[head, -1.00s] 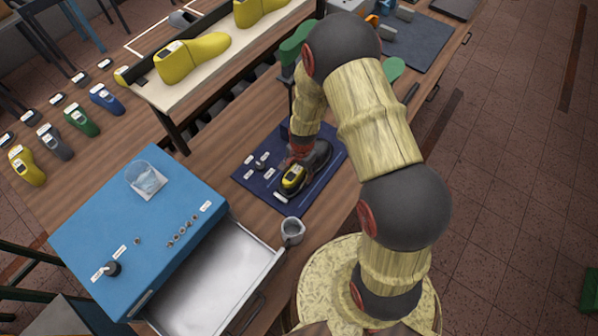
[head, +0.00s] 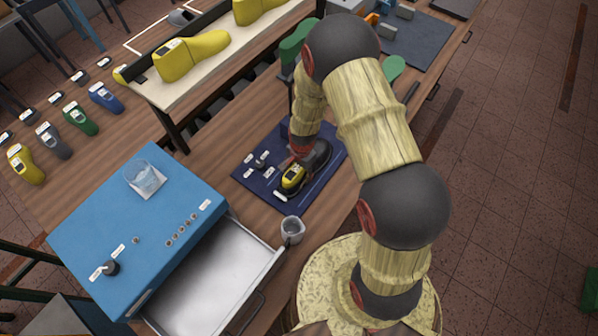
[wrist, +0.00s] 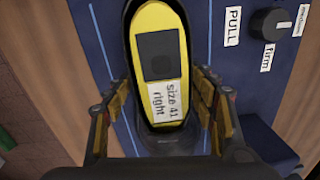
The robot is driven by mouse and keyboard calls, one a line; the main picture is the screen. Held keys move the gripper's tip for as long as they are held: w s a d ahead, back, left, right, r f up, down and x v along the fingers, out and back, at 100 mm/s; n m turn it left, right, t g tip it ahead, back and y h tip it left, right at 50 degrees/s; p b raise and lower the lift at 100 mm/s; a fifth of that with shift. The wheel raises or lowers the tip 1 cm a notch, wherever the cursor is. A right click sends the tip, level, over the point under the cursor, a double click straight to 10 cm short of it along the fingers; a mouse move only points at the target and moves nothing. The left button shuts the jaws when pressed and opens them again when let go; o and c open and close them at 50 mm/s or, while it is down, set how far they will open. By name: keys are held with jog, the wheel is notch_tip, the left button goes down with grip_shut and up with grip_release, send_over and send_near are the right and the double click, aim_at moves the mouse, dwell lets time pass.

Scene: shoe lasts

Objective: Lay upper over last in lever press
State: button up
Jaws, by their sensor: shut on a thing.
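A yellow last (head: 291,178) sits on the navy lever press board (head: 321,192). In the wrist view the last (wrist: 158,25) has a dark square on top and a label reading "size 41 right". A black upper (head: 318,158) lies around the last; in the wrist view its dark edge (wrist: 172,143) borders the yellow top. My gripper (wrist: 163,92) has one finger on each side of the upper and is shut on it. In the head view my gripper (head: 300,150) partly hides the upper. The upper's underside is hidden.
A black knob (wrist: 268,24) beside labels "PULL" and "firm" is on the board. A metal cup (head: 292,230) stands near the board. The blue cabinet (head: 105,215) has an open drawer (head: 215,280). Yellow lasts (head: 192,55) stand on a raised shelf behind.

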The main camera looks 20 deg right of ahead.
jog(key=o, duration=1.2)
jog(key=shift+o, duration=0.5)
jog(key=r, duration=1.1)
jog(key=shift+s+d+r, duration=0.15)
jog(key=shift+s+r, duration=0.15)
jog(key=shift+r, duration=0.1)
